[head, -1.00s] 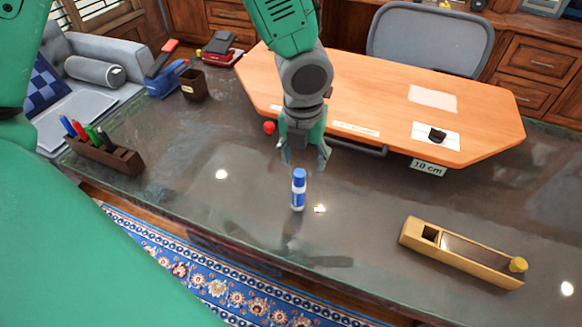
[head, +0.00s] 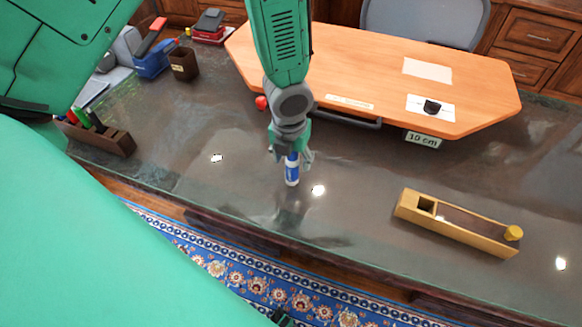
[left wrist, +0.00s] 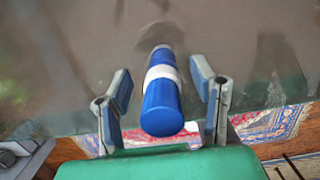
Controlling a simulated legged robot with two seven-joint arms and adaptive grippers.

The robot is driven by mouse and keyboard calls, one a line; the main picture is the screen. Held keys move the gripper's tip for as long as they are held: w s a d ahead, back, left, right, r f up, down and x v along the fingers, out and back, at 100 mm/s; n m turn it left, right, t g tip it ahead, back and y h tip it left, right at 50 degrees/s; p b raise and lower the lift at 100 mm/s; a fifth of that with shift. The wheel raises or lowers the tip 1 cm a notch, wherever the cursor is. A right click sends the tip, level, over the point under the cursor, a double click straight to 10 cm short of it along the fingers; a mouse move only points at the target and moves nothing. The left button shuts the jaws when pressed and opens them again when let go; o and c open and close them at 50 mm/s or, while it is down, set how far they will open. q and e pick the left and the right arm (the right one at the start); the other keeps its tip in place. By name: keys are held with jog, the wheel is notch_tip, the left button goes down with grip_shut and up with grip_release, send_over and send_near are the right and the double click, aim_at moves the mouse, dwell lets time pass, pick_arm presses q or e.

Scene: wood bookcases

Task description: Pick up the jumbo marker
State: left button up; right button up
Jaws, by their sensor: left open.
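The jumbo marker (head: 292,174), blue with a white band, stands upright on the dark desk top (head: 240,190). My left gripper (head: 291,158) is over it from above, with its fingers on either side of the marker's upper part. In the left wrist view the marker (left wrist: 162,98) lies between the two open fingers of the left gripper (left wrist: 161,82), with a visible gap on both sides. The marker's top end is partly hidden by the gripper in the head view. My right gripper does not show.
A wooden board (head: 390,75) lies behind, with a small red ball (head: 262,102) by its edge. A yellow wooden box (head: 455,222) sits at right. A brown pen holder (head: 98,136) stands at left. The desk's front edge is near, above a blue rug (head: 250,275).

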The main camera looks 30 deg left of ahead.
pick_arm(q)
jog(key=shift+w+d+f, duration=0.1)
jog(key=shift+d+f, duration=0.2)
jog(key=shift+f, duration=0.2)
jog(key=shift+d, duration=0.25)
jog(key=shift+a, duration=0.15)
jog(key=shift+a+f, duration=0.1)
jog(key=shift+a, duration=0.35)
grip_shut()
jog(key=shift+a, duration=0.1)
